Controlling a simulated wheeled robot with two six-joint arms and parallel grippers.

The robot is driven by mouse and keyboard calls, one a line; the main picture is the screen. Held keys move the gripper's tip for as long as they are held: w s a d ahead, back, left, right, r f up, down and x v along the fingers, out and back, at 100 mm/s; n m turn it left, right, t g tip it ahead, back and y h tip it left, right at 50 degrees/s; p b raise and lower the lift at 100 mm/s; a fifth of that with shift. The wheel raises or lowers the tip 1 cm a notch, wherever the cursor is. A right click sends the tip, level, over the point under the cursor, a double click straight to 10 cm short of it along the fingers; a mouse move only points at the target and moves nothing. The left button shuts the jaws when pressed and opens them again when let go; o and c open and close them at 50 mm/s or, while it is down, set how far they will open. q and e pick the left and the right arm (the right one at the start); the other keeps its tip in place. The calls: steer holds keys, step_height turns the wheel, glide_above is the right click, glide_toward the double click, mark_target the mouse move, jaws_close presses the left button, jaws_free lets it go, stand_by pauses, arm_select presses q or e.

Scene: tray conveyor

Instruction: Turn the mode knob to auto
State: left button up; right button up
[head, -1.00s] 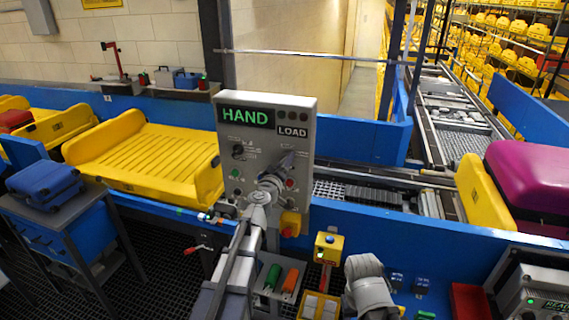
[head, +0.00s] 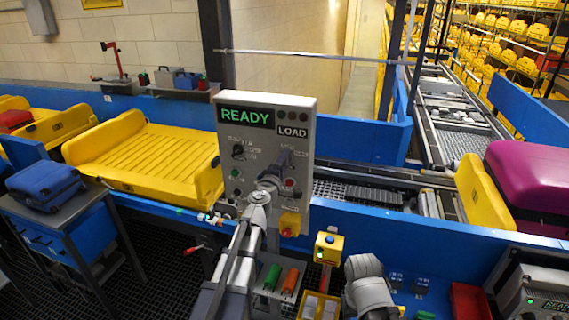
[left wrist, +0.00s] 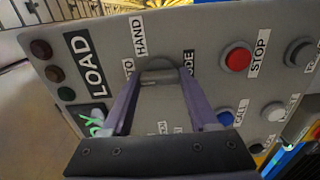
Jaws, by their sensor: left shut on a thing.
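The grey control panel (head: 305,190) stands upright in front of me in the head view. Its green display (head: 245,117) reads READY, beside a LOAD plate. The exact pointer direction is hidden.
A red STOP button (left wrist: 236,59) and blue and white buttons sit near the knob. A second dark knob (head: 238,151) is on the panel's left. A yellow tray (head: 150,155) lies on the conveyor behind, and a purple suitcase (head: 530,175) is at right.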

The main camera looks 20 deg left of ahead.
stand_by(0.6)
arm_select(q)
steer(key=o, duration=1.4)
steer(key=shift+s, duration=0.1)
steer(key=s, duration=0.7)
steer(key=shift+s+a, duration=0.15)
steer(key=shift+s, duration=0.2)
